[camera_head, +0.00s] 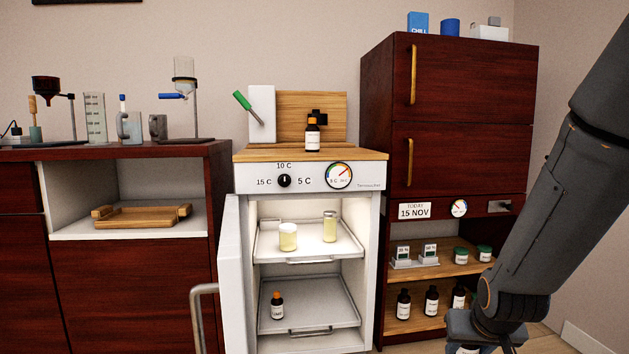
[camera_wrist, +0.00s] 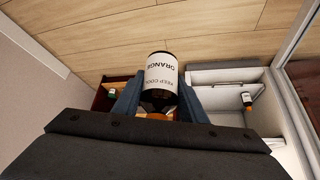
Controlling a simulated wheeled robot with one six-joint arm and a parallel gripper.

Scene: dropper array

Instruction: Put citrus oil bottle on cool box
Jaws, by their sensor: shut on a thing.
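My gripper (camera_wrist: 158,98) is shut on a dark bottle with a white label reading "ORANGE" and "KEEP COOL", the citrus oil bottle (camera_wrist: 160,72). In the head view my gripper (camera_head: 480,343) is at the bottom right, in front of the dark red cabinet, its fingers mostly cut off. The cool box (camera_head: 376,215) is the white unit left of it, with its door (camera_head: 231,270) open to the left. A dark bottle with an orange cap (camera_head: 312,136) stands on its wooden top. Another orange-capped bottle (camera_head: 277,306) stands on its lower shelf.
Two pale yellow containers (camera_head: 288,237) stand on the upper shelf. A wooden board (camera_head: 330,105) and a white block with a green-handled tool (camera_head: 262,112) stand at the back of the top. Several dark bottles (camera_head: 404,304) line the cabinet's low shelf. The top's front right is clear.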

